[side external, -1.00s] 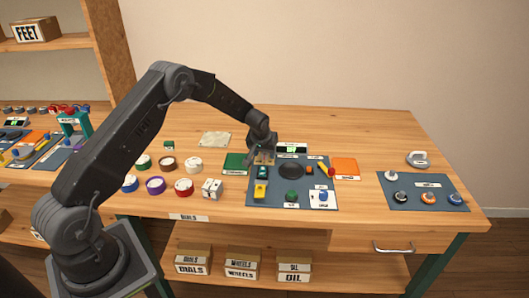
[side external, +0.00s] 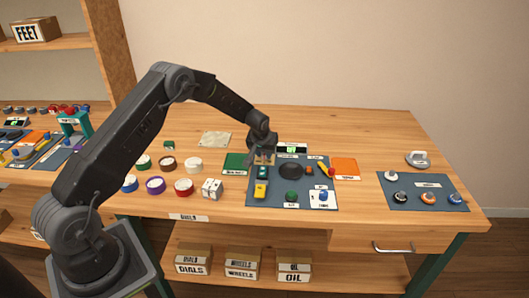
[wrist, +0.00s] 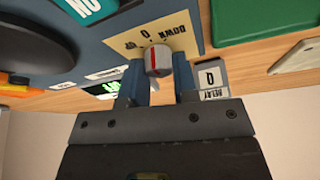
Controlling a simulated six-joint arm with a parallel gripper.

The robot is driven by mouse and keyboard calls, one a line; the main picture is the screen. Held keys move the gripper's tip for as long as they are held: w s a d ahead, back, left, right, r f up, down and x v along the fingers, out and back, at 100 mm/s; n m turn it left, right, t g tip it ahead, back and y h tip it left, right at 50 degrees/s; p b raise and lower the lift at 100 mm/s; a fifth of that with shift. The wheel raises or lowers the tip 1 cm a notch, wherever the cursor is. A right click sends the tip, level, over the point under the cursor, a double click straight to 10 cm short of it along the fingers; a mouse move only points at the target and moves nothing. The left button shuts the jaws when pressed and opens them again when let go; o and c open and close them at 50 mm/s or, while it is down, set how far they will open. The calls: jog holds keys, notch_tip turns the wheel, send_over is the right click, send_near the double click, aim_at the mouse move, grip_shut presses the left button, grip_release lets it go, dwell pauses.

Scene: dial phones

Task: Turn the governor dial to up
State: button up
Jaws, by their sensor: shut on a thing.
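The governor dial (wrist: 158,60) is a small white knob with a red line, standing on a cream plate (wrist: 196,30) lettered UP, 0 and DOWN. In the wrist view the lettering is upside down. The red line runs across the knob, roughly toward the 0; its exact setting is hard to tell. My gripper (wrist: 159,72) is shut on the knob, one finger on each side. In the side view my gripper (side external: 264,157) is low over the back left of the blue-grey panel (side external: 325,194) and hides most of the dial.
A green card (side external: 236,163) lies left of the panel and an orange card (side external: 345,168) lies right of it. A black round disc (side external: 290,170), a green knob (side external: 291,196) and a yellow switch (side external: 260,191) sit on the panel. Loose coloured dials stand at the left.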

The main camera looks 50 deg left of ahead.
jog(key=shift+n, duration=0.3)
jog(key=n+g+y, duration=0.1)
jog(key=n, duration=0.2)
jog(key=shift+d+n, duration=0.1)
jog(key=shift+n, duration=0.2)
jog(key=shift+w+n+g+y, duration=0.15)
jog(key=shift+n+g, duration=0.3)
jog(key=shift+n, duration=0.65)
jog(key=shift+s+n+g+y, duration=0.1)
jog(key=shift+n+g+y, duration=0.25)
jog(key=shift+n, duration=0.75)
jog(key=o, duration=0.9)
jog(key=shift+o, duration=0.2)
jog(key=shift+r, duration=0.1)
jog(key=v, duration=1.3)
jog(key=shift+r, duration=0.3)
